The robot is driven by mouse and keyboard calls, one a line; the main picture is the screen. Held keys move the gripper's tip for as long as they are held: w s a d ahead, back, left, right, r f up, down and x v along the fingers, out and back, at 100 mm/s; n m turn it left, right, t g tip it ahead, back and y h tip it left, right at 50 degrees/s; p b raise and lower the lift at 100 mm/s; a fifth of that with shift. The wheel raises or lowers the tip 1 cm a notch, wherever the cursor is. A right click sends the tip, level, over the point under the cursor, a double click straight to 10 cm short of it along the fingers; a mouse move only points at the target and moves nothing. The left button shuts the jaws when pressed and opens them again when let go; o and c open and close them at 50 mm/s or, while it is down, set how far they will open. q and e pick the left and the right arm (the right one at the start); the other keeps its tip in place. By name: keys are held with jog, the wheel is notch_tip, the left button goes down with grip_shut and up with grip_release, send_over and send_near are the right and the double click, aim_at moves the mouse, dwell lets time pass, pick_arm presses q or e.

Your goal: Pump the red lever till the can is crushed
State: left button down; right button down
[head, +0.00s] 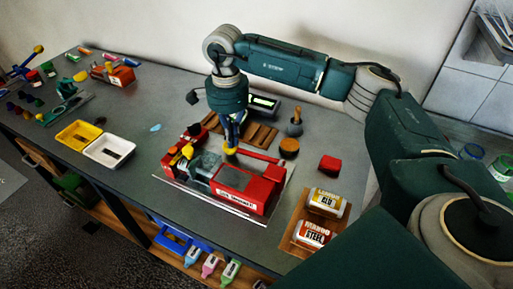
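The red can crusher (240,190) sits on a pale base plate in the middle of the bench, with a white label on its front. Its red lever (262,157) runs along the back of the machine, lying low and nearly flat. A yellow part (231,155) shows at the lever's left end. My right gripper (231,146) points down from above onto that end and appears to touch it. Its fingers are too small to tell if they are closed. A greyish clear chamber (206,163) is at the machine's left; I cannot make out a can in it. My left gripper is out of view.
Two labelled containers (313,234) stand in a wooden tray at the front right. A red block (329,164) and a brown round pot (289,147) are right of the crusher. Yellow (79,134) and white (109,150) trays lie left. Bench left of the crusher is mostly clear.

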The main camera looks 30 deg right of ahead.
jog(key=shift+s+d+r+p, duration=0.2)
jog(key=shift+r+p, duration=0.65)
jog(key=shift+r, duration=0.3)
jog(key=shift+s+d+r+p, duration=0.1)
jog(key=shift+s+r+p, duration=0.05)
jog(key=shift+r+p, duration=0.85)
jog(key=shift+s+d+r+p, duration=0.15)
jog(key=shift+r+p, duration=0.5)
jog(key=shift+r, duration=0.65)
